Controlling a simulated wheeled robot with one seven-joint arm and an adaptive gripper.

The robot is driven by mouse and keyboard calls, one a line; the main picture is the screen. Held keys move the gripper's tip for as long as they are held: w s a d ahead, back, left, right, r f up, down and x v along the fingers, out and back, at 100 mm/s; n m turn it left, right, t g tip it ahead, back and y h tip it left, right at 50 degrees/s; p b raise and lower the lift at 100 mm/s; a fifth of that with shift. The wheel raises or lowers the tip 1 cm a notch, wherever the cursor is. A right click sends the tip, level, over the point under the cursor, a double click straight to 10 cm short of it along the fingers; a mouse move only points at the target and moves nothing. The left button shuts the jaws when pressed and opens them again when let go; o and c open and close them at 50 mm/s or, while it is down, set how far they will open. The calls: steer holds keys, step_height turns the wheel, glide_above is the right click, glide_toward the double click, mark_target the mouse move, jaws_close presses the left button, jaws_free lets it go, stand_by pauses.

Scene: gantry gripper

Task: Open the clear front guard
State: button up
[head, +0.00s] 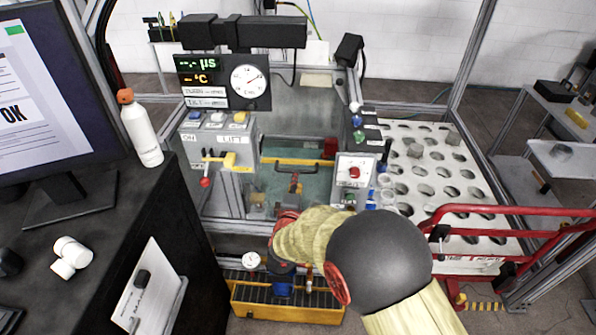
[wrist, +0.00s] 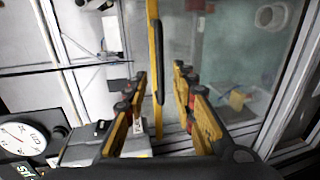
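The clear front guard (head: 265,185) is a see-through panel low on the machine's front, with a yellow bar (head: 300,162) along its top edge; the teal interior shows through it. In the wrist view the guard (wrist: 235,60) fills the right half, and its yellow bar (wrist: 154,25) carries a slim black handle (wrist: 159,62). My gripper (head: 292,180) is in front of the guard. In the wrist view my gripper's fingers (wrist: 160,82) are apart, one on each side of the bar and handle, with gaps visible. Whether the fingertips reach past the handle is unclear.
A control panel with a red-knobbed lever (head: 205,182) is left of the guard; a box with a red button (head: 354,172) is right. A yellow-edged crate (head: 290,312) sits below. A red rail (head: 510,210) and a perforated white table (head: 400,135) are at right.

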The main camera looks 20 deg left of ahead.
steer(key=b+x, duration=0.1)
steer(key=x, duration=0.6)
steer(key=shift+w+b, duration=0.15)
steer(key=shift+b, duration=0.25)
steer(key=shift+c, duration=0.2)
steer(key=shift+f, duration=0.1)
jaws_close()
